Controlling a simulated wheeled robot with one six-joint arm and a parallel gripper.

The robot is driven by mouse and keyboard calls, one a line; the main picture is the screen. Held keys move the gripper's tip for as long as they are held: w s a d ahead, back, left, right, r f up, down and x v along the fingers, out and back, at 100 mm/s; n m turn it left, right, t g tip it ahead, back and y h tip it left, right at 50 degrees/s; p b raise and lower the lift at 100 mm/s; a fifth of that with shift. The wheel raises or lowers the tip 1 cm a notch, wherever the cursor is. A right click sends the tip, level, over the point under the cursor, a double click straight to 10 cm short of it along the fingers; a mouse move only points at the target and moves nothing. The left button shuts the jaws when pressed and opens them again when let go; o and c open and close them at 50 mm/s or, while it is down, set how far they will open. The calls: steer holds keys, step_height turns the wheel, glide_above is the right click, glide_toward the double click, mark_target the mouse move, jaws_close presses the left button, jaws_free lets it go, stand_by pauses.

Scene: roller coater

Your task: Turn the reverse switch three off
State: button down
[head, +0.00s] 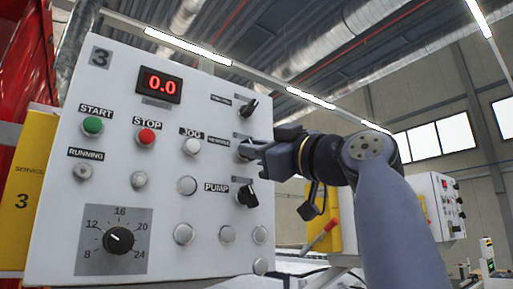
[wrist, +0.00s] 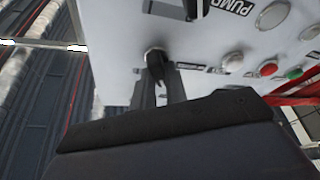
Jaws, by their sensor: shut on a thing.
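The white control panel marked 3 (head: 120,190) fills the left of the head view. The reverse switch (wrist: 154,57) is the middle switch of the right-hand column, with a dark knob on a silver collar. My gripper (head: 243,151) reaches in from the right and is shut on its knob. In the wrist view my gripper's fingers (wrist: 159,77) stand on either side of the knob. My fingers mostly hide the switch in the head view, so its exact angle is hard to read.
A black-knobbed switch (head: 249,107) sits above and the pump switch (head: 247,196) close below. The red stop button (head: 146,136), green start button (head: 93,126) and dial (head: 119,240) are farther left. A second panel (head: 438,205) stands behind my arm.

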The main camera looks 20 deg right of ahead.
steer(key=c, duration=1.4)
jaws_free()
steer(key=shift+c, duration=0.2)
steer(key=b+v, duration=0.4)
steer(key=v, duration=0.6)
steer(key=shift+s+d+f, duration=0.15)
steer(key=shift+s+d, duration=0.05)
steer(key=shift+s, duration=0.1)
steer(key=shift+w+a, duration=0.1)
steer(key=p+x, duration=0.4)
steer(key=x, duration=0.6)
steer(key=shift+w+r, duration=0.2)
steer(key=shift+w, duration=0.05)
